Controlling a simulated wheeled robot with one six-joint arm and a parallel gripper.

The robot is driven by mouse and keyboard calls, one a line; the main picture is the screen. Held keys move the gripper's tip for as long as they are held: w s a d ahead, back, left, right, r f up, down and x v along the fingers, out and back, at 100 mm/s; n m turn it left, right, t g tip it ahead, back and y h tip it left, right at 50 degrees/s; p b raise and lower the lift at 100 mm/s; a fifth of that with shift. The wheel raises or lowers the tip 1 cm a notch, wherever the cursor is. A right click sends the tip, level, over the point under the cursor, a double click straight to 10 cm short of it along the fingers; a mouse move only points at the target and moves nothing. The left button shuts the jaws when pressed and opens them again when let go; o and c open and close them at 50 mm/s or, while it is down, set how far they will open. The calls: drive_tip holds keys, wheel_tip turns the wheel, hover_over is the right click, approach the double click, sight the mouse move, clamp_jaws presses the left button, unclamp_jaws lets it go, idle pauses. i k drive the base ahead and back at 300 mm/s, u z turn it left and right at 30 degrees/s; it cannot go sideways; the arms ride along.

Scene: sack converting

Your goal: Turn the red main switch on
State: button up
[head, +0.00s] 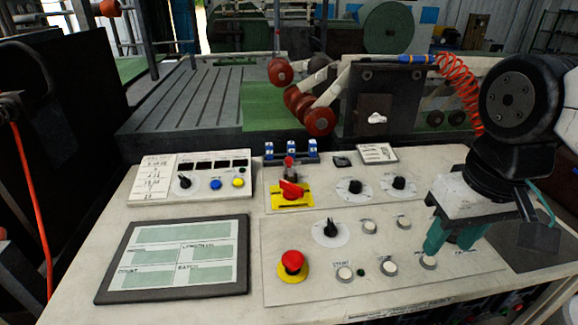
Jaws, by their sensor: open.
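The red main switch (291,189) is a rotary handle on a yellow plate (293,202), near the upper middle of the console's sloped panel. Its handle looks slanted, but I cannot read its marked position. My gripper (450,244) is at the right of the console, with teal fingers pointing down over the panel's right part. It is open and apart from the switch, well to its right. Nothing shows between the fingers. The fingers partly hide the panel behind them.
A red mushroom button (292,262) on a yellow base sits below the switch. Black knobs (355,187) and white push buttons (345,273) lie between switch and gripper. A screen (178,257) is at left. A blue-topped block (290,151) stands behind the switch.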

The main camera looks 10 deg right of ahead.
sight(291, 193)
drive_tip(key=z, duration=0.05)
drive_tip(key=k, duration=1.05)
drive_tip(key=u, duration=0.8)
drive_tip(key=i, duration=1.3)
drive_tip(key=z, duration=0.75)
